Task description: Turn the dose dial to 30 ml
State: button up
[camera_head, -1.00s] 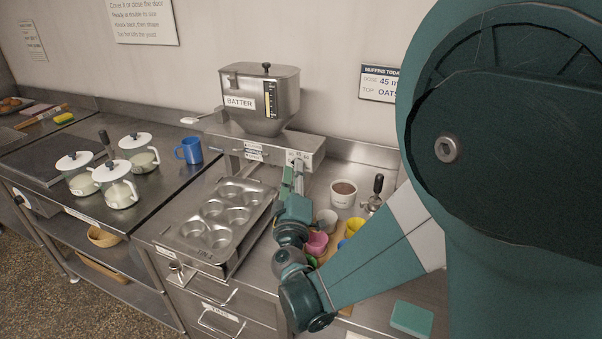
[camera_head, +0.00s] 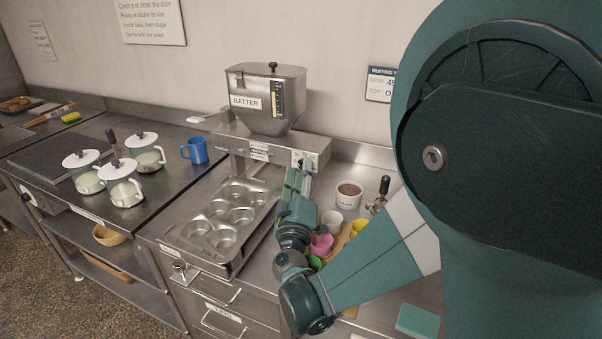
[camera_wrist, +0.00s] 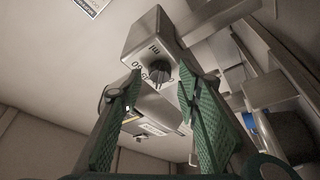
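The dose dial (camera_wrist: 158,74) is a dark round knob on the pale end panel of the batter dispenser (camera_wrist: 150,40). Printed "ml" and some numbers show around it; its setting is too small to read surely. In the head view the dispenser (camera_head: 265,100) stands at the back of the counter, and its dial panel (camera_head: 311,157) faces my arm. My gripper (camera_head: 299,174) is just below and in front of that panel. In the wrist view my gripper (camera_wrist: 158,76) is open, with one green finger on each side of the dial. I cannot tell whether they touch it.
A metal muffin tray (camera_head: 190,252) lies left of my gripper. A white tub (camera_head: 347,202), a pink cup (camera_head: 321,244) and other cups stand to the right, close to my arm. A blue mug (camera_head: 195,150) and lidded pots (camera_head: 122,190) are on the left counter.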

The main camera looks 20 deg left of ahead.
aim_at(301, 167)
dwell(0.3)
jog(key=shift+v, duration=1.6)
notch_tip(301, 167, up, 7)
jog(key=shift+w, duration=0.1)
